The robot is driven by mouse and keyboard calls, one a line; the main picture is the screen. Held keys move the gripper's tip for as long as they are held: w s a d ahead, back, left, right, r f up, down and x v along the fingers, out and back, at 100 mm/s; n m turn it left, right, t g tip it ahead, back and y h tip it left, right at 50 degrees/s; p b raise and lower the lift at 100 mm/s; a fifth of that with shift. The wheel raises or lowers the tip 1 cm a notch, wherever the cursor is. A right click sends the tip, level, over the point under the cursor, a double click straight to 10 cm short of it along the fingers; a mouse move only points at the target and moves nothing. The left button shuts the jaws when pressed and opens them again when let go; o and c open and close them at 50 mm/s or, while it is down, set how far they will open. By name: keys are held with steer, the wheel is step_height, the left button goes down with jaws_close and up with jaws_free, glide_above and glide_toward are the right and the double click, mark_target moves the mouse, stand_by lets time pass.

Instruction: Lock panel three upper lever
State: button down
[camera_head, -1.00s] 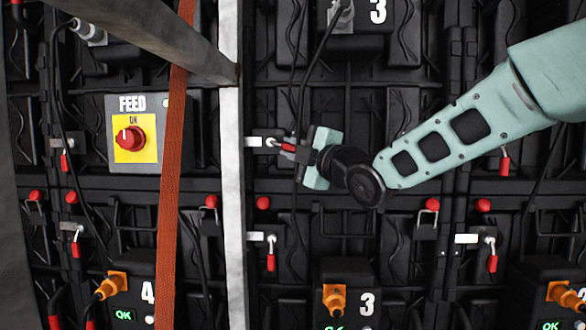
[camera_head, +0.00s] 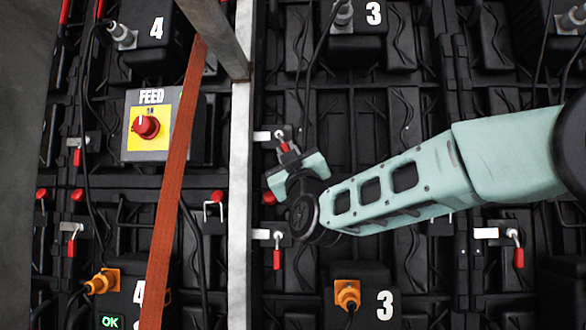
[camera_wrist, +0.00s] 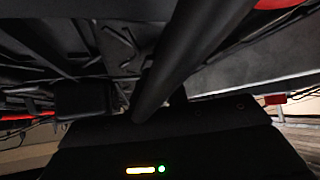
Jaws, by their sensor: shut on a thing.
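The panel three upper lever (camera_head: 285,147) has a red handle on a pale pivot beside the grey post. Its handle slants down and slightly right. My gripper (camera_head: 292,161), with pale green fingers, is shut on this handle from below right. The fingers hide the handle's lower end. The panel three lower lever (camera_head: 276,258) hangs straight down below, apart from my gripper. The wrist view shows a dark rod and dark panel ribs close up; I cannot make out the lever there.
A grey upright post (camera_head: 240,200) stands just left of the lever, with an orange-red strap (camera_head: 178,170) beyond it. A FEED switch box (camera_head: 147,125) is further left. An orange connector (camera_head: 347,292) sits below my arm. Black cables hang above the lever.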

steer(key=m+t+h, duration=0.1)
steer(key=m+h, duration=0.2)
steer(key=m, duration=0.1)
steer(key=a+m+t+h, duration=0.1)
steer(key=m+h, duration=0.3)
steer(key=a+m+t+h, duration=0.1)
steer(key=m+h, duration=0.2)
steer(key=shift+a+f+m+h, duration=0.1)
steer(key=shift+f+m+h, duration=0.2)
steer(key=shift+f+m, duration=0.1)
steer(key=shift+m, duration=0.3)
steer(key=shift+r, duration=0.1)
steer(key=c, duration=1.4)
jaws_free()
steer(key=p+v, duration=0.1)
steer(key=v, duration=1.6)
steer(key=shift+s+a+p, duration=0.15)
steer(key=shift+p, duration=0.15)
